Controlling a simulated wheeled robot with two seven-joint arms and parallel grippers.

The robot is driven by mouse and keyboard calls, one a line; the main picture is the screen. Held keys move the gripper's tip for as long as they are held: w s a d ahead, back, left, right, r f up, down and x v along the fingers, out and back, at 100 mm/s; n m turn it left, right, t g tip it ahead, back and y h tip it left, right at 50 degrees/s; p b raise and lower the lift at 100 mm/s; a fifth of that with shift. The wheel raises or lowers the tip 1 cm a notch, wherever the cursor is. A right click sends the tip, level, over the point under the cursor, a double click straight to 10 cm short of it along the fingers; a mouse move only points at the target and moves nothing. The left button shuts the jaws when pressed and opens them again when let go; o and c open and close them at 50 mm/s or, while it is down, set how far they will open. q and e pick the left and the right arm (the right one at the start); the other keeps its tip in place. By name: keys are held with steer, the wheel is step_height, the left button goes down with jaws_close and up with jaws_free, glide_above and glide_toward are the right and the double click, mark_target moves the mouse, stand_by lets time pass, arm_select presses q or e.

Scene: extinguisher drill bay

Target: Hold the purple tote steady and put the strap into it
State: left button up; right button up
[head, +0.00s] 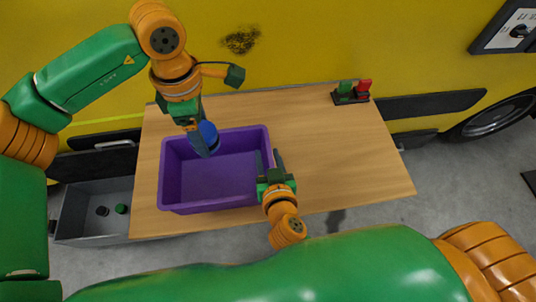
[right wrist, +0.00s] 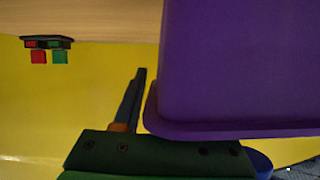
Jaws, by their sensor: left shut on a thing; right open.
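The purple tote (head: 215,180) stands on the left part of the wooden table, and its visible floor is bare. It also shows large in the right wrist view (right wrist: 240,65). My left gripper (head: 206,146) is shut on a blue rounded thing, the strap (head: 208,132), over the back of the tote. The gripper hides part of the strap. My right gripper (head: 268,160) is open at the tote's right wall, one finger on each side of the rim. In the right wrist view one finger shows outside the wall; the other is hidden. I cannot tell whether they touch the wall.
A grey bin (head: 75,238) with small dark and green round things stands below the table's left side. A small stand with green and red blocks (head: 351,92) is at the table's back right. The table's right half (head: 340,150) is otherwise clear. A yellow vehicle stands behind.

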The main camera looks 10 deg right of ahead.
steer(key=shift+w+f, duration=0.15)
steer(key=shift+w, duration=0.25)
jaws_close()
stand_by(1.2)
